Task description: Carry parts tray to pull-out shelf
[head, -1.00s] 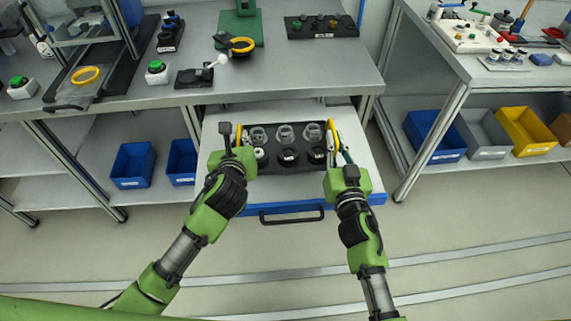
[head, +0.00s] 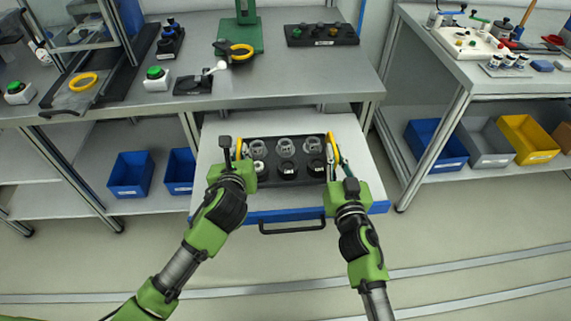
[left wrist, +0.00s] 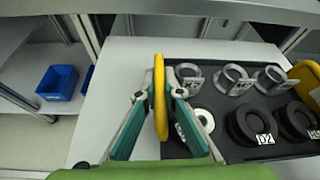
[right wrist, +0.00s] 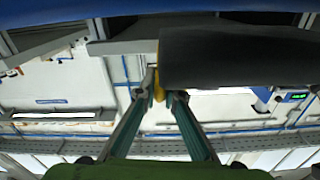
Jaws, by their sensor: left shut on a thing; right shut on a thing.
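The black parts tray (head: 271,178) is over the pull-out shelf (head: 215,140), a light board with a blue front edge and dark handle. My right gripper (head: 338,165) is shut on the right yellow handle, partly seen in the right wrist view (right wrist: 160,86). The tray looks level; I cannot tell whether it touches the shelf.
The workbench (head: 300,75) stands above and behind the shelf, carrying a green stand (head: 240,38) and a black part holder (head: 322,35). Blue bins (head: 131,175) sit on the left lower shelf. Blue, grey and yellow bins (head: 527,138) are at the right. The floor in front is clear.

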